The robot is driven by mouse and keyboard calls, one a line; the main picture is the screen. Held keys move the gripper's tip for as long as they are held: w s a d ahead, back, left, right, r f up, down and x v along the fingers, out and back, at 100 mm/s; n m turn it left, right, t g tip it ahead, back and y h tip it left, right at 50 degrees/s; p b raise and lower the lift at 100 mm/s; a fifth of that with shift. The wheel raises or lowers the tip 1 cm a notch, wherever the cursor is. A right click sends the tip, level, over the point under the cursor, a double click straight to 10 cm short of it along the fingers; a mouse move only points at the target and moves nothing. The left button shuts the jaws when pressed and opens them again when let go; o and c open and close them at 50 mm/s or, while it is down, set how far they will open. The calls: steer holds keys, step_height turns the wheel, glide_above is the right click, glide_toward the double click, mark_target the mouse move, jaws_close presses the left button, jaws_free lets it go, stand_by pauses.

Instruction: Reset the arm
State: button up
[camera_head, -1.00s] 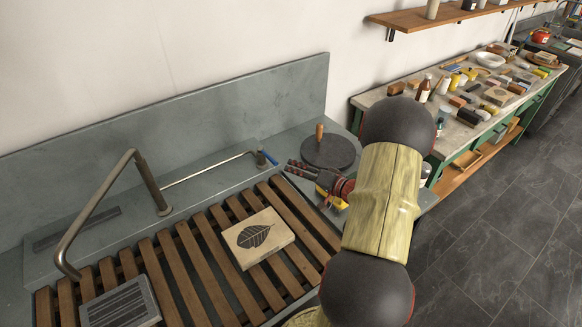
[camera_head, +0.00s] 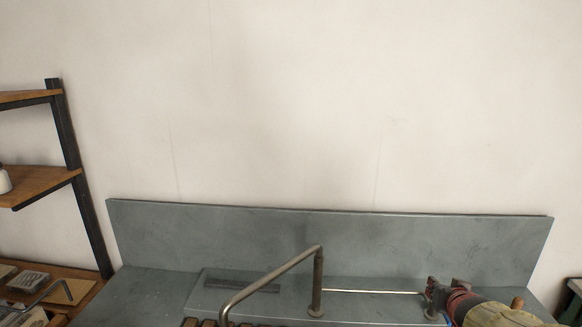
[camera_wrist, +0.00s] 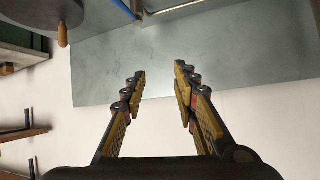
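My gripper (camera_wrist: 160,92) is open and empty in the wrist view, with a clear gap between its two yellow-and-black fingers. Beyond the fingers are the grey splashback (camera_wrist: 240,60) and the pale wall. In the head view my gripper (camera_head: 432,292) is at the lower right, in front of the splashback (camera_head: 330,235), near the right end of a thin metal rod (camera_head: 372,292). My arm runs off the bottom right of that view.
A bent metal pipe (camera_head: 270,278) rises from the sink unit left of my gripper. A wooden shelf (camera_head: 40,184) with a black upright stands at the left. A dark round disc with a wooden handle (camera_wrist: 62,34) shows at the wrist view's upper left. The wall above is bare.

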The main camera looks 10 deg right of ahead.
steer(key=s+a+n+g+y, duration=0.2)
steer(key=s+a+n, duration=0.1)
steer(key=s+a, duration=0.8)
steer(key=s+a+r+n+g+y, duration=0.1)
steer(key=s+a+n+g+y, duration=0.1)
steer(key=s+a, duration=0.9)
steer(key=a+n+y, duration=0.1)
steer(key=a, duration=0.5)
steer(key=shift+r+n+g, duration=0.25)
steer(key=shift+n+g, duration=0.05)
steer(key=shift+g, duration=0.1)
